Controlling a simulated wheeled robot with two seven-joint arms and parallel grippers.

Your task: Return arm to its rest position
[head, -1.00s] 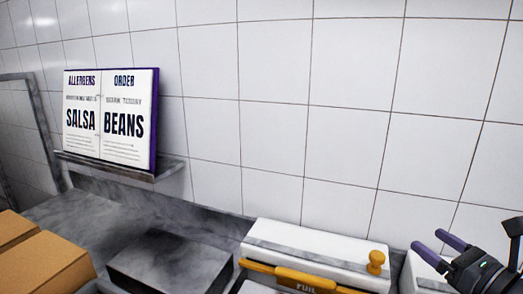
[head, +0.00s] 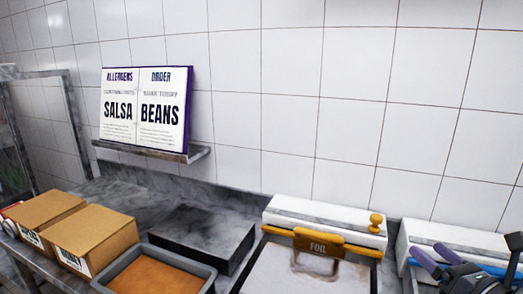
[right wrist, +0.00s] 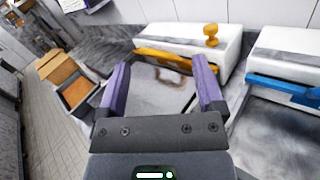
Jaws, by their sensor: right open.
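My right gripper (head: 436,258) is at the lower right of the head view, with purple fingers and a dark body. In the right wrist view its two fingers (right wrist: 160,85) stand wide apart with nothing between them. It is above the counter, in front of the white dispensers. My left gripper does not show in either view.
A white dispenser with an orange FOIL bar (head: 318,243) stands against the tiled wall. A second dispenser with a blue bar (right wrist: 285,88) is right of it. Cardboard boxes (head: 95,235), a grey tray of orange-brown food (head: 207,271) and a dark block (head: 190,238) are left. An open book (head: 145,110) rests on a wall shelf.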

